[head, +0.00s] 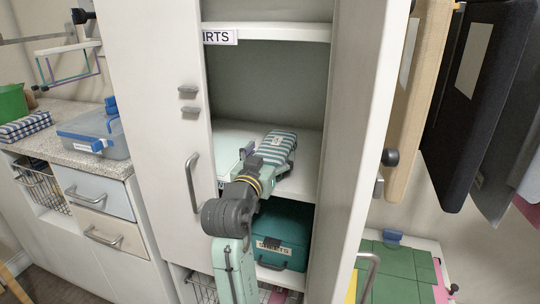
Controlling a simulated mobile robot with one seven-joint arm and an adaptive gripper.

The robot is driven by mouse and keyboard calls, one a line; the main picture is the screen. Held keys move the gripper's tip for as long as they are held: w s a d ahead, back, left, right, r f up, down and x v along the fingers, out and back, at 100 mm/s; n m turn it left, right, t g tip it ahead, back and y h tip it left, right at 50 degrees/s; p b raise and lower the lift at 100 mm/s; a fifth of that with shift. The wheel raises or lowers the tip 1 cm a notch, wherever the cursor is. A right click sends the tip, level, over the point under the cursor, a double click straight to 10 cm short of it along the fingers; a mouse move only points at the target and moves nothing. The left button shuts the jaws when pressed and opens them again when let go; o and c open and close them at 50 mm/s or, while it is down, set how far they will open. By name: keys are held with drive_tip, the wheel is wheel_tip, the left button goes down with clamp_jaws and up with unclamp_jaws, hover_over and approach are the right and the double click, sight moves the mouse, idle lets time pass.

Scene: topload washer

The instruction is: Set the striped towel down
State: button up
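The striped towel (278,147), folded, with green-grey and white stripes, is at the shelf inside the open cabinet in the head view. My gripper (256,156) reaches into the cabinet from below and meets the towel's near end. The fingers are mostly hidden by my wrist and the towel, so I cannot tell whether they are closed on it. The towel is over the white shelf (303,180); whether its underside touches the shelf is hidden.
A pale green item (230,157) lies left of the towel. A teal case (280,240) stands below the shelf. The open door (370,100) bounds the right side. A counter (45,135) with a blue-lidded box (92,131) and checked cloth (24,126) is at left.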

drive_tip(key=o, duration=0.3)
drive_tip(key=shift+r, duration=0.1)
drive_tip(key=shift+r, duration=0.2)
drive_tip(key=b+v, duration=0.1)
drive_tip(key=v, duration=1.1)
drive_tip(key=shift+a+f, duration=0.1)
